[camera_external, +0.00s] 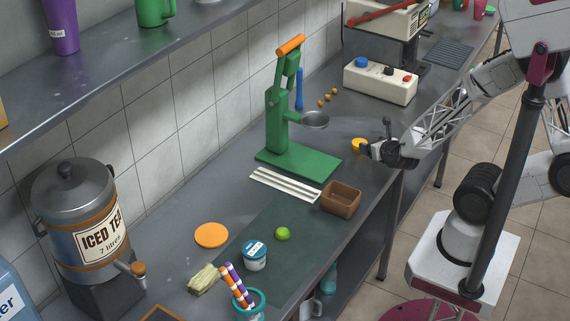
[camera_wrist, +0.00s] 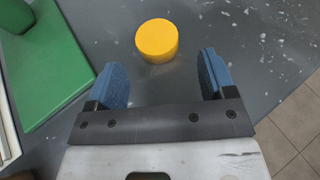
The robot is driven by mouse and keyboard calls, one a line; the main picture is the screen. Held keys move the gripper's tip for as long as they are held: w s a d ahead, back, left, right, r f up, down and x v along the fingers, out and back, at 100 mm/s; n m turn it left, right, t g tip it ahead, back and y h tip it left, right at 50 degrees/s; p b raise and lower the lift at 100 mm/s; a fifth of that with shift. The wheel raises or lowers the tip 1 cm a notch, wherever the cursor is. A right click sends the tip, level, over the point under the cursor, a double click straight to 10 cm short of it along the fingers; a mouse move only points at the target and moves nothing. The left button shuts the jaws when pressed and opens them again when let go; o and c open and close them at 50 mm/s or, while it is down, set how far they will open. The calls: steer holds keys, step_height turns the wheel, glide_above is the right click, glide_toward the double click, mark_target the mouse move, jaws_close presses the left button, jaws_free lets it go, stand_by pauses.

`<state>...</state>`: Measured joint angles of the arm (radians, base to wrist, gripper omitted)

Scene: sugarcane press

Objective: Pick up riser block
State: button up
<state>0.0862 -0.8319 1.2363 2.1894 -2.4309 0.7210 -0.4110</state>
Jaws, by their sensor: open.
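A short yellow cylinder (camera_external: 358,145), which I take to be the riser block, stands on the grey counter to the right of the green press (camera_external: 277,125). In the wrist view the yellow cylinder (camera_wrist: 157,40) shows whole, just beyond the space between the fingertips. My gripper (camera_external: 370,149) is low near the counter's front edge, close to the cylinder. It is open and empty, with its two blue fingers spread apart in the wrist view (camera_wrist: 161,78). In the external view the gripper partly covers the cylinder.
The press's green base (camera_wrist: 45,65) lies left of my gripper. A brown box (camera_external: 341,199) and white strips (camera_external: 285,186) sit in front of the press. A cream control box (camera_external: 380,82) stands behind. Bare counter surrounds the cylinder; the counter edge is close.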

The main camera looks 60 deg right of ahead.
steer(key=shift+a+f+n, duration=0.15)
steer(key=shift+f+n, duration=0.15)
steer(key=shift+w, duration=0.1)
steer(key=shift+x, duration=1.25)
steer(key=shift+x, duration=2.6)
steer(key=shift+a+f, duration=0.1)
steer(key=shift+a, duration=0.05)
steer(key=c, duration=0.7)
